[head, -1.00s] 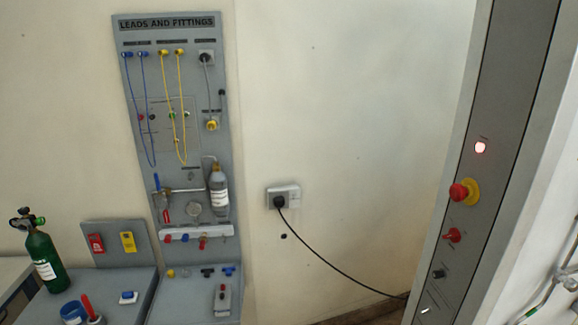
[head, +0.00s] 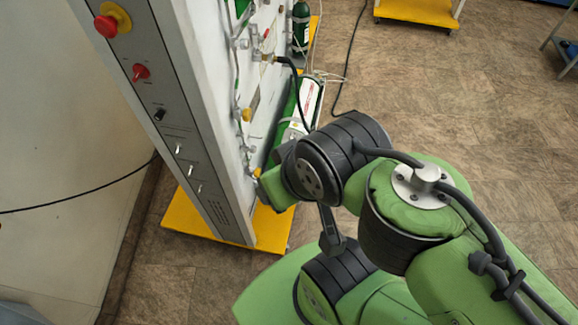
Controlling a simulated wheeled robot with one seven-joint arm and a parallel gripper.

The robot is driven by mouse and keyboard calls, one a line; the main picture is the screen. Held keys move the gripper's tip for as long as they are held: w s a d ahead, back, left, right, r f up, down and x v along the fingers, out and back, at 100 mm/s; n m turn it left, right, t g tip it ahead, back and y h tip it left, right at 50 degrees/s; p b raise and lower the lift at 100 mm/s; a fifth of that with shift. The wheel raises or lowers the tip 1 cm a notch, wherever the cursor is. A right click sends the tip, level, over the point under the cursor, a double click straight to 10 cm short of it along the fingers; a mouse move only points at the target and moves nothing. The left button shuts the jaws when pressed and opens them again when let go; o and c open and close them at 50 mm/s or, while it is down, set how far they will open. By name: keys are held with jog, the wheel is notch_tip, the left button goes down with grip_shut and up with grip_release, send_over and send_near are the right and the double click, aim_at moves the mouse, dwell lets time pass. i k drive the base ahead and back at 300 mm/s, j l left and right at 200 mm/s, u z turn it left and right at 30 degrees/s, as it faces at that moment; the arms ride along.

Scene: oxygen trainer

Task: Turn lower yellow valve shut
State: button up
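The trainer panel (head: 222,92) stands at the left of the head view, and its fittings side is seen at a steep angle. A small yellow part (head: 246,115), which looks like a valve handle, sits low on that side. Its turn position is too small to tell. A second tiny yellow spot (head: 257,172) shows below it, and I cannot tell whether it is a valve. My green and black arm fills the lower right and covers part of the area beside the panel. My gripper cannot be made out.
The panel stands on a yellow base (head: 268,232). A green cylinder with a white label (head: 303,100) leans beside it, and a dark green one (head: 301,25) stands behind. A red emergency button (head: 106,26) is on the panel's edge. The brown floor (head: 450,90) at right is open.

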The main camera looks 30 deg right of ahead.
aim_at(258, 172)
jog(key=z, duration=0.35)
jog(key=l+u, duration=0.2)
jog(key=u, duration=0.25)
jog(key=l+u, duration=0.25)
jog(key=u, duration=0.2)
jog(key=l+u, duration=0.2)
jog(key=u, duration=0.2)
jog(key=k+l+u, duration=0.15)
jog(key=u, duration=0.3)
